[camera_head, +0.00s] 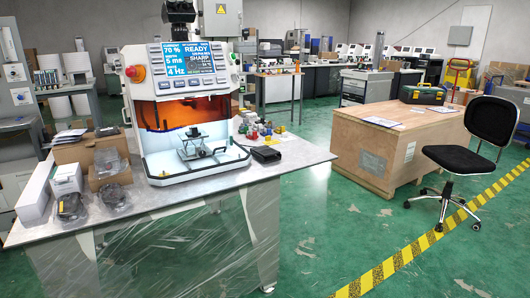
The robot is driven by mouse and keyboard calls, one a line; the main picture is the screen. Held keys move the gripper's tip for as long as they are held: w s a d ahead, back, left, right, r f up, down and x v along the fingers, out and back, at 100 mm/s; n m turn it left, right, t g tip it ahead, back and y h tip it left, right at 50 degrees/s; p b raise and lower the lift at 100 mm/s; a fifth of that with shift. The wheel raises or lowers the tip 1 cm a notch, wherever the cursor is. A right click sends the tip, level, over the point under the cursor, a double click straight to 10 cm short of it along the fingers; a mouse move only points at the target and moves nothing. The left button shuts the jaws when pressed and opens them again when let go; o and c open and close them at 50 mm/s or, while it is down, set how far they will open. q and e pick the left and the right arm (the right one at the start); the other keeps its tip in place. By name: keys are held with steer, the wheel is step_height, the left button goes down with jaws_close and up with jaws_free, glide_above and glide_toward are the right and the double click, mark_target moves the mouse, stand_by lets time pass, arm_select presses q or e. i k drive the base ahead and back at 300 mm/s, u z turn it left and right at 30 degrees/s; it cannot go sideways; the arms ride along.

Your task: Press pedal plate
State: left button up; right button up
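A white machine (186,100) stands on the table, its screen (188,58) lit and reading "READY", 70 %, 5 ms and 4 Hz. Its orange-tinted front window (187,113) is above a lit chamber holding a small stand (200,147). A small, low black device (266,155) lies on the tabletop at the machine's right; it may be the pedal, but its plate is too small to make out. No pedal shows on the visible floor. Neither of my grippers is in view.
The table (290,153) has cardboard boxes (85,147) and bagged dark parts (110,192) at left, and small coloured items at right. A wooden crate (385,150) and a black chair (470,145) stand to the right. Green floor between table and crate is open.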

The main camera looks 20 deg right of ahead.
mark_target(267, 151)
steer(key=z, duration=0.25)
steer(key=i, duration=1.75)
steer(key=u, duration=0.6)
